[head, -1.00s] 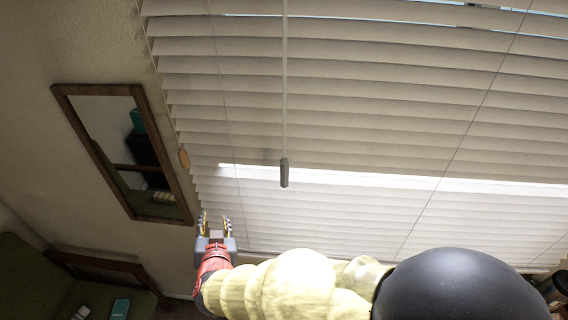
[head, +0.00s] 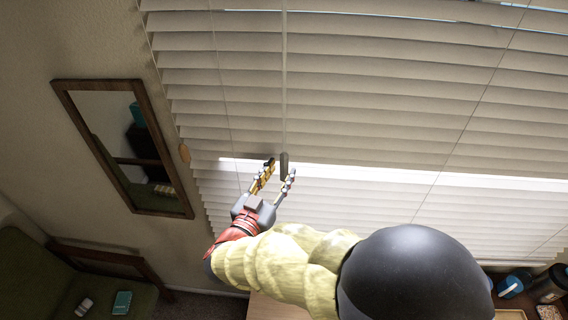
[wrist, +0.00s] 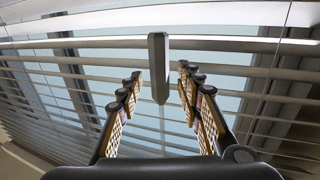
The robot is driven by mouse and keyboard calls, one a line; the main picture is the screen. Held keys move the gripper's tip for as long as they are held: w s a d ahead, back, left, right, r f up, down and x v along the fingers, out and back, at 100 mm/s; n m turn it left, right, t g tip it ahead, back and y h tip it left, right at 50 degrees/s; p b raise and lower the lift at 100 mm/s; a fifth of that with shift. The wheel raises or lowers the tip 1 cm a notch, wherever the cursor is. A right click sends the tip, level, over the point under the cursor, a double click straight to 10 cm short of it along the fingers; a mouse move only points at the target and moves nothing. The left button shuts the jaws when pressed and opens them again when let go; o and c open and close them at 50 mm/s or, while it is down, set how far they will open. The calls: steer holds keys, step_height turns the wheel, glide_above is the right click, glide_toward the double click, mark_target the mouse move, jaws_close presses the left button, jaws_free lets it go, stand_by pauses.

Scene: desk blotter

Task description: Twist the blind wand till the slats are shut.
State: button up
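The blind wand (head: 284,95) hangs down in front of the blind, and its grey handle (head: 284,165) is at its lower end. My gripper (head: 279,170) is open and raised from below, with its fingertips by the handle in the head view. In the wrist view the handle (wrist: 158,66) hangs beyond and between the two open fingers (wrist: 161,78), apart from both. The slats (head: 370,105) are tilted and look nearly closed from the head view; the wrist view shows blue-grey gaps between the slats (wrist: 60,44).
A bright horizontal band (head: 400,176) crosses the blind. A framed mirror (head: 125,145) is on the wall. A desk (head: 275,306) lies below.

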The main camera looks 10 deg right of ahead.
mark_target(282, 169)
steer(key=shift+x, duration=1.7)
steer(key=shift+a, duration=0.1)
steer(key=shift+c, duration=0.4)
steer(key=c, duration=0.7)
jaws_close()
